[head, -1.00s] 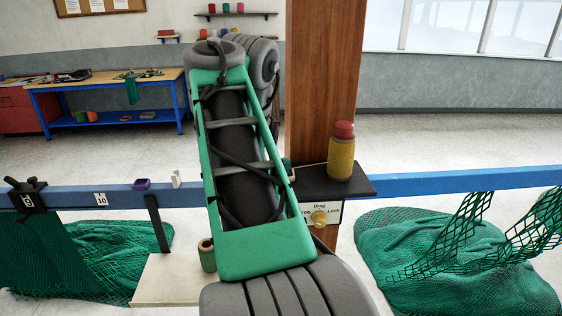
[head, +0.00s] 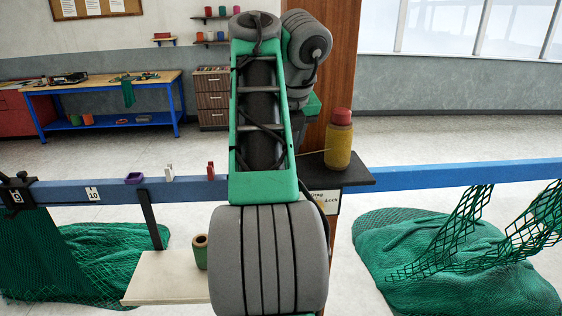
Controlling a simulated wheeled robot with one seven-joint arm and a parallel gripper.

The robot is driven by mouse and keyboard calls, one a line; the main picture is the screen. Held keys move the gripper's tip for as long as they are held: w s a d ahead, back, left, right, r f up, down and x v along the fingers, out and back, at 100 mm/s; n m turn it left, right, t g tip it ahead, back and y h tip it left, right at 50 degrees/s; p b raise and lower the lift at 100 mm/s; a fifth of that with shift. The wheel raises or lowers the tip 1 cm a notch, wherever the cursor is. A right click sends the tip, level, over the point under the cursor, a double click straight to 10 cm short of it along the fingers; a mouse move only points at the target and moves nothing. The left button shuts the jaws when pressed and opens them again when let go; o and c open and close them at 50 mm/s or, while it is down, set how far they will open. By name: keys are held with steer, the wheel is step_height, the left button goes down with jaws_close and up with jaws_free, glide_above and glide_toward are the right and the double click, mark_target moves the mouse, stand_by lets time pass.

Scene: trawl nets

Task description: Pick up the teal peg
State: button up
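I cannot make out a teal peg; my arm hides part of the blue rail (head: 430,178) and the middle of the scene. A white peg (head: 169,173) and a red peg (head: 210,171) stand on the rail to the left of my arm. A small purple open holder (head: 134,178) sits on the rail further left. My gripper is not visible; only my green and grey arm links show, reaching forward over the rail in front of the wooden post.
A yellow bottle with a red cap (head: 339,140) stands on a dark shelf (head: 348,178) right of my arm. A green spool (head: 200,252) stands on a pale board (head: 160,280). Black clamp (head: 17,194) at left. Green nets (head: 440,260) hang and lie below the rail.

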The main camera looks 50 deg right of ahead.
steer(key=shift+c, duration=0.4)
jaws_close()
step_height(320, 180, up, 9)
steer(key=p, duration=0.7)
steer(key=shift+b, duration=0.4)
steer(key=shift+r, duration=0.5)
